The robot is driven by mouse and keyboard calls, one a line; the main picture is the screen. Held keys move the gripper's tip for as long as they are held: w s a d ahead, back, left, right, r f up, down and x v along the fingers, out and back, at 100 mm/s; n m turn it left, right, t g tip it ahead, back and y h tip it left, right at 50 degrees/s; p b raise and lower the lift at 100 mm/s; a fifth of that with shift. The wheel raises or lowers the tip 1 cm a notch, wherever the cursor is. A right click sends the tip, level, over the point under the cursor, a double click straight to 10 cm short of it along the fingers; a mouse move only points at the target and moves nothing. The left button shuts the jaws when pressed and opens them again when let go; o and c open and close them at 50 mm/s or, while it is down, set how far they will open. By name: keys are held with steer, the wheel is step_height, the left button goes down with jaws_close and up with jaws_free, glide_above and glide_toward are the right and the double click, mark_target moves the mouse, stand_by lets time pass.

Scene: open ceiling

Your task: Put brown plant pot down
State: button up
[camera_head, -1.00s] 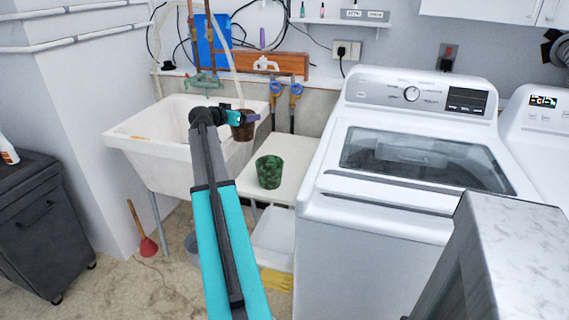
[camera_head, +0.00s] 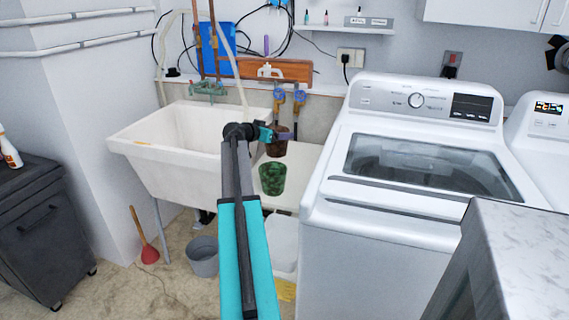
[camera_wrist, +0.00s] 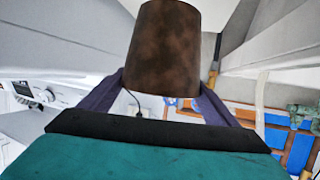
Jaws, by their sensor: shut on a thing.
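The brown plant pot (camera_head: 277,147) is held by my gripper (camera_head: 283,136) in the head view, above the small white table between the sink and the washing machine. In the wrist view the pot (camera_wrist: 165,50) fills the upper middle, and the two purple fingers (camera_wrist: 160,98) press on its sides. The white table (camera_head: 300,157) is partly hidden by my arm and the pots. A green plant pot (camera_head: 272,179) stands on the table, just below the brown pot in the picture.
A white sink (camera_head: 160,150) stands left of the table, with wall taps (camera_head: 279,97) behind. A white washing machine (camera_head: 400,185) stands close on the right. A grey bucket (camera_head: 203,257) and a red plunger (camera_head: 149,254) are on the floor.

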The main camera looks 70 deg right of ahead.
mark_target(276, 153)
steer(key=shift+f, duration=2.95)
steer(key=shift+f, duration=0.1)
steer(key=shift+f, duration=1.8)
steer(key=shift+f, duration=0.15)
steer(key=o, duration=1.3)
steer(key=shift+r+p, duration=0.25)
steer(key=shift+p, duration=0.1)
steer(key=b+v, duration=0.1)
steer(key=v, duration=1.1)
